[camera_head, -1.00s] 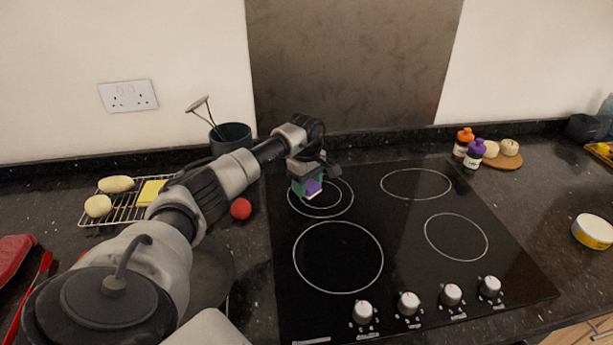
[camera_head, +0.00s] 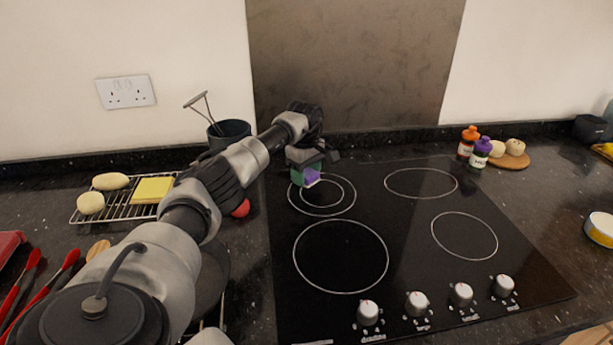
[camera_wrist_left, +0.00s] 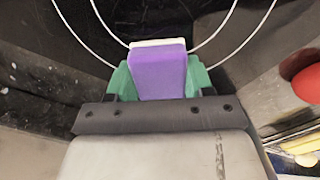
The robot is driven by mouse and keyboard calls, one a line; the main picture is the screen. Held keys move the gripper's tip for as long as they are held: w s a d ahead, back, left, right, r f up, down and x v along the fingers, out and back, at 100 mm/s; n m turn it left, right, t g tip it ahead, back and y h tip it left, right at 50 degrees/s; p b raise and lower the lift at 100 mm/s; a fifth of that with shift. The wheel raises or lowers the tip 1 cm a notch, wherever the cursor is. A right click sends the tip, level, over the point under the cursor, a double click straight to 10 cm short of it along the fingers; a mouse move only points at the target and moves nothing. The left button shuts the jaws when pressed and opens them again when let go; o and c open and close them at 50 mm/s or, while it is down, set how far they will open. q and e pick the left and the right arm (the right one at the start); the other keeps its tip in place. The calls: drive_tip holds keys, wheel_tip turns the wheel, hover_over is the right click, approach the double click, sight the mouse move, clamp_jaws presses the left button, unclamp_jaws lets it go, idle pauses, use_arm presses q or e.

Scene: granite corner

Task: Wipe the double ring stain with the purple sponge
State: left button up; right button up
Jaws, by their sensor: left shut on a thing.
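The purple sponge (camera_head: 312,178), with a pale edge, is held between the green pads of my left gripper (camera_head: 305,179), which is shut on it. The sponge also shows in the left wrist view (camera_wrist_left: 158,76). The double ring (camera_head: 343,202), two concentric pale circles, is at the back left of the black hob. The sponge is over the upper left part of these rings and hides some of them; I cannot tell whether it touches the glass. In the wrist view, pale arcs show on both sides of the sponge. My right gripper is not in view.
A red ball (camera_head: 241,208) lies left of the hob beside my arm. A dark pot (camera_head: 235,130) stands behind. A wire rack (camera_head: 118,208) with food is at the left. Two bottles (camera_head: 479,154) stand at the back right. Knobs line the hob's front; its right side is clear.

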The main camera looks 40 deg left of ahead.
use_arm(q)
drive_tip(key=shift+r+p, duration=0.5)
drive_tip(key=shift+r, duration=0.1)
drive_tip(key=shift+r+p, duration=1.7)
drive_tip(key=shift+r, duration=0.7)
wheel_tip(320, 180, up, 3)
drive_tip(key=p, duration=0.2)
drive_tip(key=shift+r+p, duration=0.1)
drive_tip(key=shift+p, duration=0.25)
